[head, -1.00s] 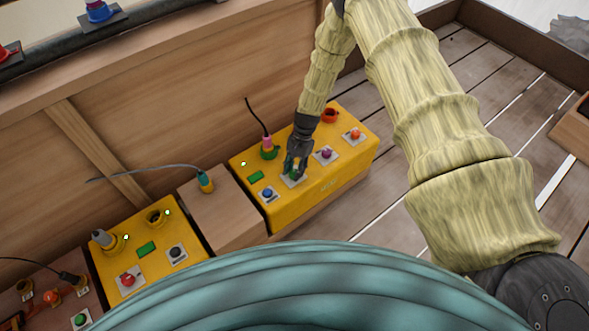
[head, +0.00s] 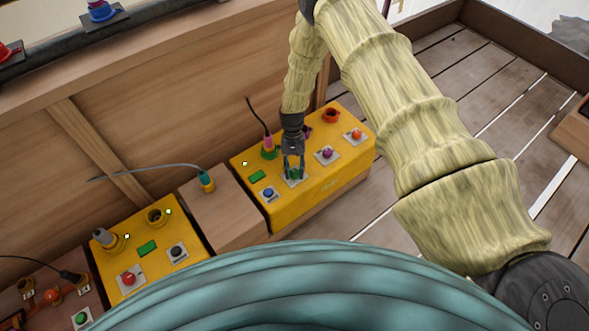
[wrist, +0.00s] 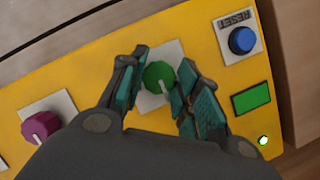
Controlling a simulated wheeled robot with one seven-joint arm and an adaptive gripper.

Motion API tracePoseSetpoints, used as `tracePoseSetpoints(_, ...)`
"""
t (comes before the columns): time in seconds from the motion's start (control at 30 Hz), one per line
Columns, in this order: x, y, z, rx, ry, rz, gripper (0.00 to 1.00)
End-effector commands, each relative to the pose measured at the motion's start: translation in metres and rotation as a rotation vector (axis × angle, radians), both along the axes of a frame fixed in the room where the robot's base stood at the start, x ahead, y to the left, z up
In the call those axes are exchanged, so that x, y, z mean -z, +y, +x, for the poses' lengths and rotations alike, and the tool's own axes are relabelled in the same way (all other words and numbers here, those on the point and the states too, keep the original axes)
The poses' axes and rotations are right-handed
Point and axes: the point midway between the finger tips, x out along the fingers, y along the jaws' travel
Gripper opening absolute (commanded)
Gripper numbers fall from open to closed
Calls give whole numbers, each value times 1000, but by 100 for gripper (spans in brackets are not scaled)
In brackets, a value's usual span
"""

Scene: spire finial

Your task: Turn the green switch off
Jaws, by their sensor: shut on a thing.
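The green switch (head: 294,174) is a round knob on a grey square plate on top of the right yellow box (head: 330,185). In the wrist view the green switch (wrist: 158,75) sits between the fingers of my gripper (wrist: 158,86), with its ridge visible. My gripper (head: 293,172) points down at the switch in the head view, one finger on each side of the knob, shut on it. The fingers partly hide the knob and its plate in the head view.
On the same box are a blue reset button (wrist: 243,40), a green display (wrist: 251,97), a lit lamp (wrist: 263,140) and a purple knob (wrist: 40,126). A red-orange button (head: 357,134) and a pink plug with cable (head: 268,146) are close by. Another yellow box (head: 140,285) stands left.

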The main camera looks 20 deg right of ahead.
Motion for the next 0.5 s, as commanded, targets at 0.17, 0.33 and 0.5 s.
tracePoseSetpoints(0.17,1,-1,-1,-10,2,-2,8)
tracePoseSetpoints(0.33,1,-1,-1,-9,2,-1,8)
tracePoseSetpoints(0.5,1,-1,-1,-8,2,-1,43)
